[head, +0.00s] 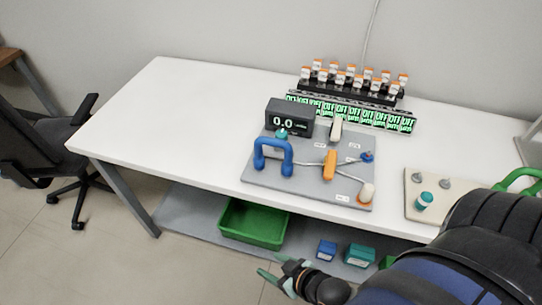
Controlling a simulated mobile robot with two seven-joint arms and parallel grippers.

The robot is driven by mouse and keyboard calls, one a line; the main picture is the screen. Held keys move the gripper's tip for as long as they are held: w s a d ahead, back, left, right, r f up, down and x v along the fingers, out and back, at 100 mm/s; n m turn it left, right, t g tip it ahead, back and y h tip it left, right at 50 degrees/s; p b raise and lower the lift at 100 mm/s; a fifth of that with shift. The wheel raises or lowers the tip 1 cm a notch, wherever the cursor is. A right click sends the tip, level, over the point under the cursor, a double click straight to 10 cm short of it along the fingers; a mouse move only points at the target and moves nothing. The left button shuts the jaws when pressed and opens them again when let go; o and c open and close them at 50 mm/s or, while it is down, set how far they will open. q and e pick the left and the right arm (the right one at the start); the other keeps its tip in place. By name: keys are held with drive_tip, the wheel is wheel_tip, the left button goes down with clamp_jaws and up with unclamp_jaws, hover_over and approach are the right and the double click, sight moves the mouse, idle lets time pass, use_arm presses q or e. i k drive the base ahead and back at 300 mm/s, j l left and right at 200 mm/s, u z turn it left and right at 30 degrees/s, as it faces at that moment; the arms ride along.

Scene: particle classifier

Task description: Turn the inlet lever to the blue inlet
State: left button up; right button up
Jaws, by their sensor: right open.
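The grey panel (300,188) lies on the white table, right of its middle. An orange lever (330,165) stands out on it, its long side running up and down in the picture. I take it as the inlet lever. To its right is a blue fitting (367,157), likely the blue inlet, and to the lower right a white knob with an orange base (366,192). Pale lines run from the lever toward both. My right gripper (270,267) is open and empty, low in front of the table, well away from the lever. My left gripper is not in view.
A blue arched handle (273,150) and a display reading 0.0 (290,118) stand on the panel. Orange-capped vials stand in a rack (345,93) behind. A beige board (412,205) is at right. A green bin (253,222) sits below. The table's left half is clear.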

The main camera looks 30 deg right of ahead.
sight(329, 172)
drive_tip(key=z, duration=1.55)
